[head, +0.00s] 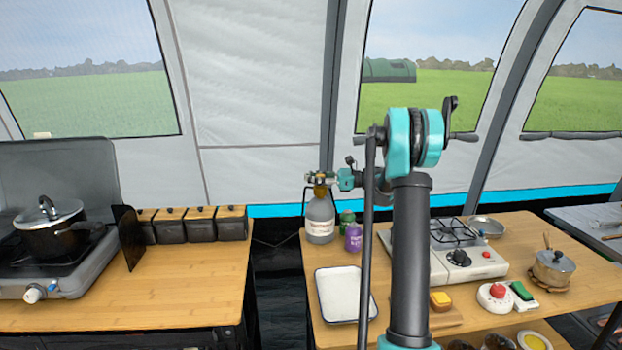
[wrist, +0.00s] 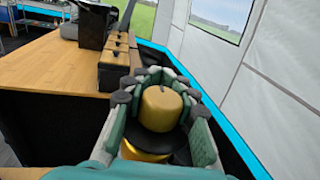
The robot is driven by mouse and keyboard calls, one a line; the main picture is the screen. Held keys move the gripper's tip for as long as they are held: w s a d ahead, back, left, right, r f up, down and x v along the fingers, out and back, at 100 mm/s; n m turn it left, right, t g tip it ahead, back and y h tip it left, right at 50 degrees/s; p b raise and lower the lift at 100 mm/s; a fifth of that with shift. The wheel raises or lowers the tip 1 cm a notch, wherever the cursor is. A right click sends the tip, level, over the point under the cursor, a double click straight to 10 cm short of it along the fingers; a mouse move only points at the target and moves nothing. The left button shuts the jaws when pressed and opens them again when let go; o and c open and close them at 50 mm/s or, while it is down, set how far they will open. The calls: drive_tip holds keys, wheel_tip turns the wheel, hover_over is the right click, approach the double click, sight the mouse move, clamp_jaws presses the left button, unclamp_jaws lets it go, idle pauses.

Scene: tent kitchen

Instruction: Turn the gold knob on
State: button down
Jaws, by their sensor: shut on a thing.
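The gold knob (wrist: 160,106) sits between the fingers of my gripper (wrist: 160,92) in the wrist view, with its round top showing. A dark ring and more gold metal show below it. In the head view the gold knob (head: 320,191) is small, on top of a grey gas bottle (head: 320,222) that stands upright at the back left of the right-hand table. My gripper (head: 322,180) reaches it from the right and is shut on the knob. Its fingers hide the knob's sides. The knob's turn angle cannot be told.
A green canister (head: 347,219) and a purple canister (head: 354,238) stand close right of the bottle. A white tray (head: 345,294) lies in front. A portable stove (head: 455,257) stands to the right. A gap separates the left table (head: 180,285) from the right table (head: 318,258).

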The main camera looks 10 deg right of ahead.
drive_tip(key=shift+g, duration=0.3)
drive_tip(key=c, duration=1.2)
unclamp_jaws()
drive_tip(key=shift+o, duration=0.2)
drive_tip(key=s+d, duration=0.2)
drive_tip(key=d, duration=0.9)
drive_tip(key=shift+s+d, duration=0.2)
drive_tip(key=shift+d, duration=0.15)
